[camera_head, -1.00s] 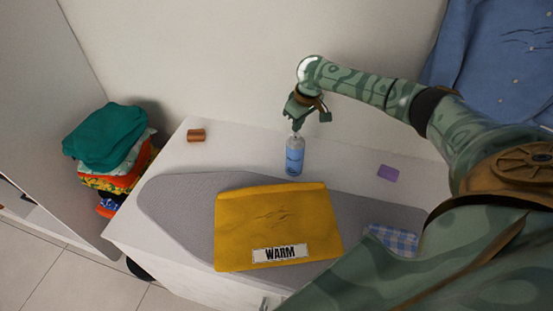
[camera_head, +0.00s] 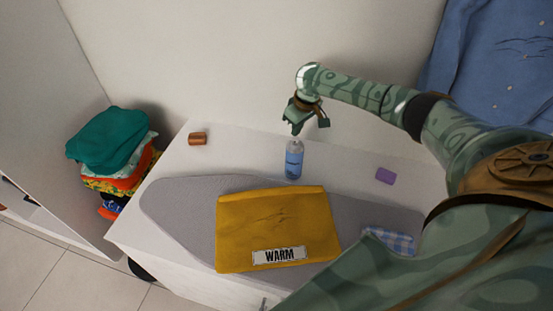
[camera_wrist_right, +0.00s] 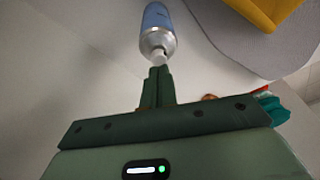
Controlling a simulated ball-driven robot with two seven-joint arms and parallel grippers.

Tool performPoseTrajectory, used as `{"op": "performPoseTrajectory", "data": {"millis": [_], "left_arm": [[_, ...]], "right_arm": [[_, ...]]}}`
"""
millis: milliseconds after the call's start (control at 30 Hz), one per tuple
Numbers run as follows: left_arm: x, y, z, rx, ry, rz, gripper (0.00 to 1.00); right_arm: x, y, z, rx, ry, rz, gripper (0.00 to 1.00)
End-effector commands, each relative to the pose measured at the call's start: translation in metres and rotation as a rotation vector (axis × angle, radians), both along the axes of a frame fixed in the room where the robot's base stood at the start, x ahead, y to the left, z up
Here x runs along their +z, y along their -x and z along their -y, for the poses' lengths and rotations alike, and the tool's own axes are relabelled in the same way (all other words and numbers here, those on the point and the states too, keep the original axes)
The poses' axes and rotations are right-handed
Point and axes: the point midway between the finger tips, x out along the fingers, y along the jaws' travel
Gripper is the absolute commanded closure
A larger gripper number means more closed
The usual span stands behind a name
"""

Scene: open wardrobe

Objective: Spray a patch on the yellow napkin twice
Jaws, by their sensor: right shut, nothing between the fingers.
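The yellow napkin (camera_head: 278,222) lies flat on the grey ironing board, with dark crease-like marks near its middle and a "WARM" label (camera_head: 278,255) at its near edge. A blue spray bottle (camera_head: 294,160) with a pale top stands upright behind the napkin, on the white surface. My right gripper (camera_head: 297,131) is shut and empty, pointing down just above the bottle's top. In the right wrist view the shut fingers (camera_wrist_right: 158,75) are at the bottle's nozzle; I cannot tell whether they touch it. The bottle (camera_wrist_right: 158,25) shows beyond them. My left gripper is not in view.
The ironing board (camera_head: 180,210) lies on a white cabinet top (camera_head: 235,150). A brown roll (camera_head: 198,138) is at the back left, a purple block (camera_head: 385,176) at the right, a blue checked cloth (camera_head: 390,240) near my arm. Folded clothes (camera_head: 110,140) are stacked left.

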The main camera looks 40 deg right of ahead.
Motion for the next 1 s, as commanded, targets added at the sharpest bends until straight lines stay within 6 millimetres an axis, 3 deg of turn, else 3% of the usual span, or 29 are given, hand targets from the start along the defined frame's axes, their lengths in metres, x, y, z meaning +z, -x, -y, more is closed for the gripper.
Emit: {"op": "performPoseTrajectory", "data": {"millis": [567,1000], "left_arm": [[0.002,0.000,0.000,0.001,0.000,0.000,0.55],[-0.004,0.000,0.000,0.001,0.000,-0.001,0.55]], "right_arm": [[0.000,0.000,0.000,0.000,0.000,0.000,1.00],[-0.018,0.000,0.000,0.000,0.000,-0.001,1.00]]}}
